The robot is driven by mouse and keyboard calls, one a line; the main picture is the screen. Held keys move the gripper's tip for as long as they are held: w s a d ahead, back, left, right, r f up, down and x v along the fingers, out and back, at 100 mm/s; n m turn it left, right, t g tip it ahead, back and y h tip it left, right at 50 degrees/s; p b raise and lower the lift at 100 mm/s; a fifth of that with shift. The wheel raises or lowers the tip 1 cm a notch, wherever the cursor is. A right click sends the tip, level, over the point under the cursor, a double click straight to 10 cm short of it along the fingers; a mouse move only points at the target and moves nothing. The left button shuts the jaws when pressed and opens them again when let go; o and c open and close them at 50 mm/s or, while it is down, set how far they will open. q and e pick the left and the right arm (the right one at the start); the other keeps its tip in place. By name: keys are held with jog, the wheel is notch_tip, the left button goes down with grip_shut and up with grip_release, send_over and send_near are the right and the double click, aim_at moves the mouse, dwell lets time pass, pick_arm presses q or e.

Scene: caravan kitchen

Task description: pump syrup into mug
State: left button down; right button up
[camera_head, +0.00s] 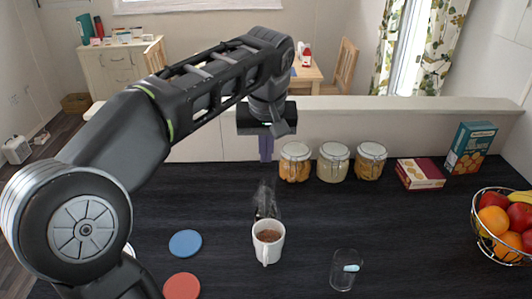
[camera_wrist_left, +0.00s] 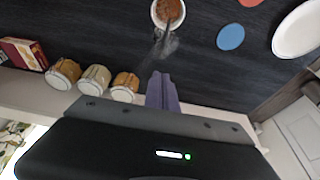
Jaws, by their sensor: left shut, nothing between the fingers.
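A white mug (camera_head: 267,241) with brown drink in it stands upright on the dark counter. Grey steam rises from it. It also shows at the top of the left wrist view (camera_wrist_left: 167,13). My left gripper (camera_head: 266,158) points down above the back of the counter, behind the mug and left of the jars. Its purple fingers (camera_wrist_left: 161,82) are shut with nothing between them, apart from the mug. A clear glass container (camera_head: 346,272) with a pale blue patch stands right of the mug. I cannot identify a syrup pump in either view. My right gripper is out of view.
Several lidded jars (camera_head: 333,163) stand near the low back wall, with a red box (camera_head: 420,174) and a teal box (camera_head: 469,148) to their right. A wire fruit basket (camera_head: 484,237) is far right. Blue (camera_head: 185,243) and red (camera_head: 181,287) discs lie left of the mug.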

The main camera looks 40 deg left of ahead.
aim_at(265, 189)
pick_arm(q)
jog(key=x, duration=0.3)
jog(key=p+x, duration=0.1)
jog(key=x, duration=0.5)
jog(key=shift+s+d+f+p, duration=0.15)
jog(key=shift+s+d+p, duration=0.1)
jog(key=shift+s+p, duration=0.1)
jog(key=shift+f, duration=0.5)
